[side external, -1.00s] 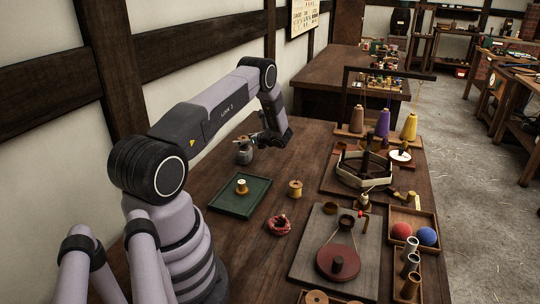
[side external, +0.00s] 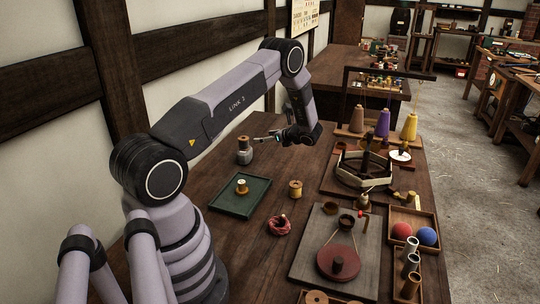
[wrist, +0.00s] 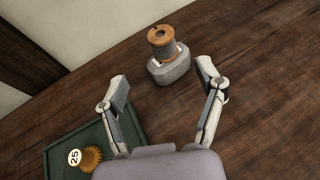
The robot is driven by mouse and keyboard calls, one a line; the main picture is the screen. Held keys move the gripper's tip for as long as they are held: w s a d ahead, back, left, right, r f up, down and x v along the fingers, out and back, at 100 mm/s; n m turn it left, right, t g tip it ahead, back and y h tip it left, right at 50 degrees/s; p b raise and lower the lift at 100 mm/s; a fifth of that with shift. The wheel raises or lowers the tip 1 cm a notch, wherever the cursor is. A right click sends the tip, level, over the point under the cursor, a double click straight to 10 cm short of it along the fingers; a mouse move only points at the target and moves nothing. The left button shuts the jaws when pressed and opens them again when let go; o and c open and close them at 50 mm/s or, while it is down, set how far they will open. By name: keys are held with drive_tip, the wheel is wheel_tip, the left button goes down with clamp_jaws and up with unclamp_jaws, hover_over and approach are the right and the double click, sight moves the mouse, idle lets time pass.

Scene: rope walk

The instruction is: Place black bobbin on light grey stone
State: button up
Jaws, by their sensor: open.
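A bobbin with orange-brown wooden ends and a dark winding (wrist: 163,45) stands upright on the light grey stone (wrist: 170,70) in the wrist view. In the side view the bobbin (side external: 243,143) also rests on top of the stone (side external: 245,157), near the wall side of the table. My gripper (side external: 265,139) is open and empty, to the right of the bobbin and apart from it. In the wrist view its two fingers (wrist: 162,82) are spread wide, with the bobbin and stone beyond their tips.
A green tray (side external: 222,206) holding a brass piece with a white top (side external: 241,186) lies nearer the camera. A wooden spool (side external: 295,188) and a red coil (side external: 279,225) stand to its right. Racks and a winding board (side external: 310,255) crowd the right side.

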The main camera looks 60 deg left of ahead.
drive_tip(key=s+d+r+n+t+h, duration=0.15)
drive_tip(key=d+r+n, duration=0.25)
drive_tip(key=d+r, duration=0.55)
drive_tip(key=s+d+r+n+t+h, duration=0.1)
drive_tip(key=s+d+r+n+h, duration=0.2)
drive_tip(key=d+r, duration=0.7)
drive_tip(key=s+d+r+n+t+h, duration=0.3)
drive_tip(key=s+d+r+t+h, duration=0.1)
drive_tip(key=s+d, duration=0.4)
drive_tip(key=s+d+r+n+t+h, duration=0.3)
drive_tip(key=s+d+r+t+h, duration=0.1)
drive_tip(key=s+d, duration=0.5)
drive_tip(key=shift+s+d+r, duration=0.2)
drive_tip(key=shift+d+r, duration=0.45)
drive_tip(key=shift+r, duration=0.25)
